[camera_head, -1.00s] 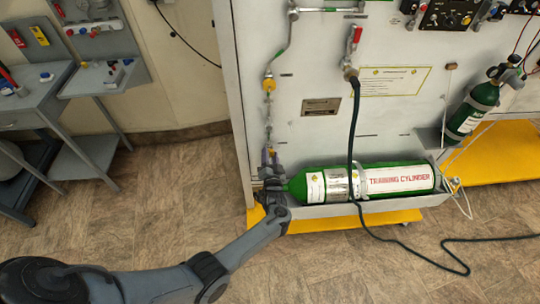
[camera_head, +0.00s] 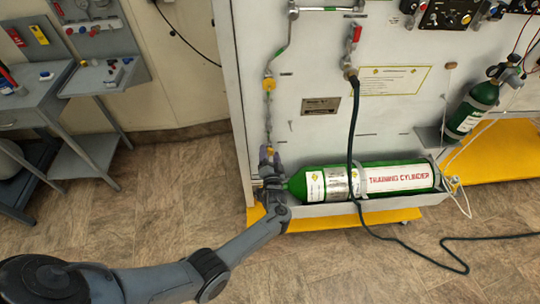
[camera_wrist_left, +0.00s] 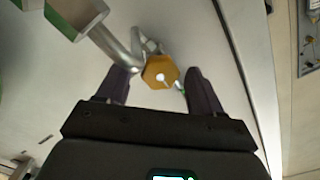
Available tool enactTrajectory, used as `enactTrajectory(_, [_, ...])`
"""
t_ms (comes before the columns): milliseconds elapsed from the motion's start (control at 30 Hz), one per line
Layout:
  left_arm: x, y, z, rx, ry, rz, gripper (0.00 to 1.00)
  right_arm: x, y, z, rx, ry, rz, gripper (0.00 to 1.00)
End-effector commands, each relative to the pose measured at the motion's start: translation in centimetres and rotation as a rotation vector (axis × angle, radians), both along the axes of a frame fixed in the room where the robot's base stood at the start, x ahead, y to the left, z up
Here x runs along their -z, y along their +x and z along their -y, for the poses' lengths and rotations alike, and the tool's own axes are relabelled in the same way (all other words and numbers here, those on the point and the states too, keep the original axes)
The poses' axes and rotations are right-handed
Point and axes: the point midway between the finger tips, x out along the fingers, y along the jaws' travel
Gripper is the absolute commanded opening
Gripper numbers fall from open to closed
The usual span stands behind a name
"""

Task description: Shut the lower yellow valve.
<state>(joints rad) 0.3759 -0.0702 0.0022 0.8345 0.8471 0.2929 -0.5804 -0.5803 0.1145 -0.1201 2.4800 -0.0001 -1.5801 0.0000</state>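The lower yellow valve (camera_wrist_left: 160,72) is a yellow faceted knob on a metal pipe. In the left wrist view it shows between the two dark fingers of my left gripper (camera_wrist_left: 160,88), with a gap on each side. The fingers are open, and I see no contact with the knob. In the head view my left gripper (camera_head: 270,155) points up at the panel's lower left, by the neck of the green cylinder, and largely hides the lower valve. The upper yellow valve (camera_head: 269,84) is higher on the same pipe. My right gripper is not in view.
The green training cylinder (camera_head: 400,180) lies in a grey tray close right of my left gripper. A dark hose (camera_head: 352,130) hangs in front of it from a red-handled valve (camera_head: 356,34). A grey cart (camera_head: 40,95) stands left; the floor between is clear.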

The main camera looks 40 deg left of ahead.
Motion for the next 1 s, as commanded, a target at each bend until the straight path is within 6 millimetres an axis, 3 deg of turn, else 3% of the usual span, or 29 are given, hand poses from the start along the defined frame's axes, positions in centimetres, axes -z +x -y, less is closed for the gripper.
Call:
enactTrajectory(367, [-0.1, -0.8, 0.9, 0.001, -0.001, 0.000, 0.67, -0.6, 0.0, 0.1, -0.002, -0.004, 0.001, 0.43])
enactTrajectory(800, [-0.2, -5.9, 5.8, 0.001, -0.002, -0.001, 0.67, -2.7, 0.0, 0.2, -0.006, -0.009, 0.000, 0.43])
enactTrajectory(1000, [-0.1, -7.3, 7.2, 0.001, -0.001, -0.001, 0.67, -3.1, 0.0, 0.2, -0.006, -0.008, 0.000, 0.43])
